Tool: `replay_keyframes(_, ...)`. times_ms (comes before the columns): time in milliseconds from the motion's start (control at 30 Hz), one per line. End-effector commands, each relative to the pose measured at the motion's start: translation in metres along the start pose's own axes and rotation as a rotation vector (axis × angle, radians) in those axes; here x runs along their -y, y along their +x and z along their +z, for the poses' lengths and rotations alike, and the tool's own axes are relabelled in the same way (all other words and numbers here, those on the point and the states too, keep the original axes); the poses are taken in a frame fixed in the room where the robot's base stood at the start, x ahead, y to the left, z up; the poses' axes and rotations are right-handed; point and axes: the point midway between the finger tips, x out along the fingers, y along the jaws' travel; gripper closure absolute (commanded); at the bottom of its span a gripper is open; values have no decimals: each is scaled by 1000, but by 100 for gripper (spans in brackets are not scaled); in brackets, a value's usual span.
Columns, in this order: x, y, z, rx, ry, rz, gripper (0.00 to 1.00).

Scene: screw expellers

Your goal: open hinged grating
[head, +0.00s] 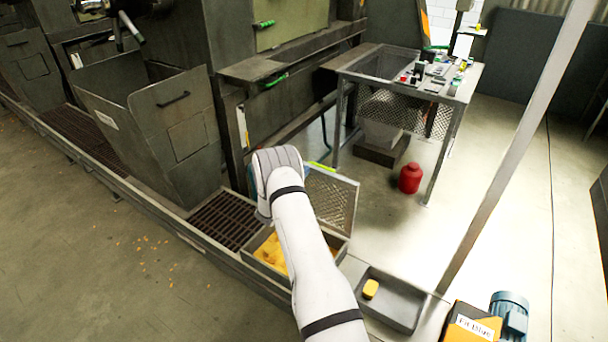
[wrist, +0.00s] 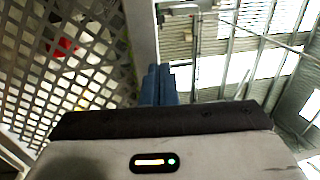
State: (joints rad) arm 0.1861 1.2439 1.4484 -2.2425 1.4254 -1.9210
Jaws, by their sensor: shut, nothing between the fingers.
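The hinged grating (head: 332,196), a mesh panel in a metal frame, stands raised and tilted over an open metal box (head: 340,246) in the head view. Yellow material (head: 272,251) lies in the box. My arm hides part of the box and the grating's left side. In the wrist view the mesh of the grating (wrist: 65,65) fills the left, with its pale frame edge beside my gripper. My gripper (wrist: 158,72) is shut, its blue fingers together and empty. I cannot tell whether the fingers touch the frame. In the head view my wrist hides the fingertips.
A grey tray (head: 402,300) with a yellow block (head: 370,289) lies right of the box. A slanted post (head: 510,150) stands farther right. A bench (head: 447,93) and a red container (head: 410,178) stand behind. A floor grate (head: 226,218) lies left. Open floor lies at the left.

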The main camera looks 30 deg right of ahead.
Motion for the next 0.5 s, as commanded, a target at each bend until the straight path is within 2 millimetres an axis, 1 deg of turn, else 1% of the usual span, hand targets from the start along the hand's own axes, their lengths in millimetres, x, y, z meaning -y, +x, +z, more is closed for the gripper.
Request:
replay_keyframes(133, 1, -10, 3, 4, -1, 1, 100)
replay_keyframes(233, 3, -25, 4, 1, -2, 1, 100)
replay_keyframes(500, 9, -87, 6, 2, -2, 1, 100)
